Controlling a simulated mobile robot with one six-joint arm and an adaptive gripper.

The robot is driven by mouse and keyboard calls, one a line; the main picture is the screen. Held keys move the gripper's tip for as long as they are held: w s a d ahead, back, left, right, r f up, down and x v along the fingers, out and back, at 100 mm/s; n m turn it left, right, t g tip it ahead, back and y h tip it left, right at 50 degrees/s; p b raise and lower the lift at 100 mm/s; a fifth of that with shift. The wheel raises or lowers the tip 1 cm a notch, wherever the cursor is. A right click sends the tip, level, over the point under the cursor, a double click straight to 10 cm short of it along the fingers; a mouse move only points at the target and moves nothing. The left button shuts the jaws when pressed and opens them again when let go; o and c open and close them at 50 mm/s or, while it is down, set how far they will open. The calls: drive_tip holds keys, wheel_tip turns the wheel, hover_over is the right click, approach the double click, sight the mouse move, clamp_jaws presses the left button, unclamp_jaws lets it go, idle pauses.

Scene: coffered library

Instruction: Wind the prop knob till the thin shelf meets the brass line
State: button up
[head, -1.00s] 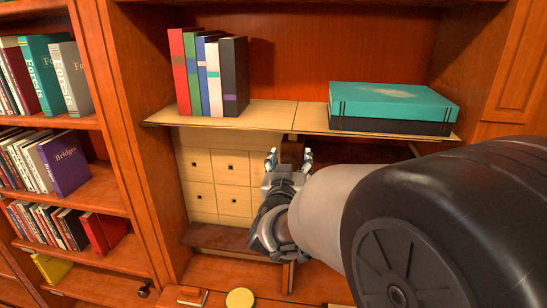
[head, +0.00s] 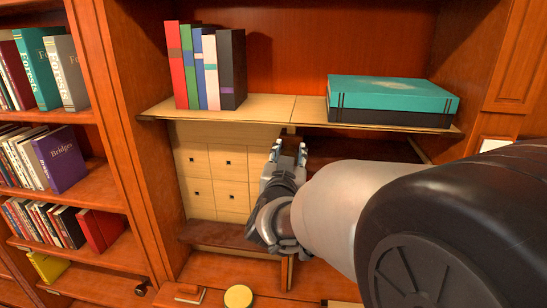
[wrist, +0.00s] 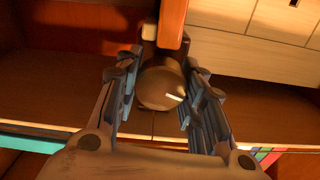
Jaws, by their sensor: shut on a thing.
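The thin shelf (head: 270,112) is a pale board across the bay. It bears several upright books and a teal box. In the wrist view the knob (wrist: 160,88) is a round brown piece with a small pale mark on its right. My gripper (head: 289,150) is below the shelf's middle, by a wooden upright. In the wrist view my gripper (wrist: 162,97) is shut on the knob, a finger on each side. In the head view the gripper hides the knob. I cannot make out the brass line.
A pale drawer unit (head: 213,180) stands left of my gripper, under the shelf. The teal box (head: 393,97) rests on the shelf's right half. A round yellow object (head: 239,296) lies on the ledge below. A dark open space is right of the gripper.

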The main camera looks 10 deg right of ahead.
drive_tip(key=shift+m, duration=0.6)
drive_tip(key=o, duration=1.1)
drive_tip(key=v, duration=1.2)
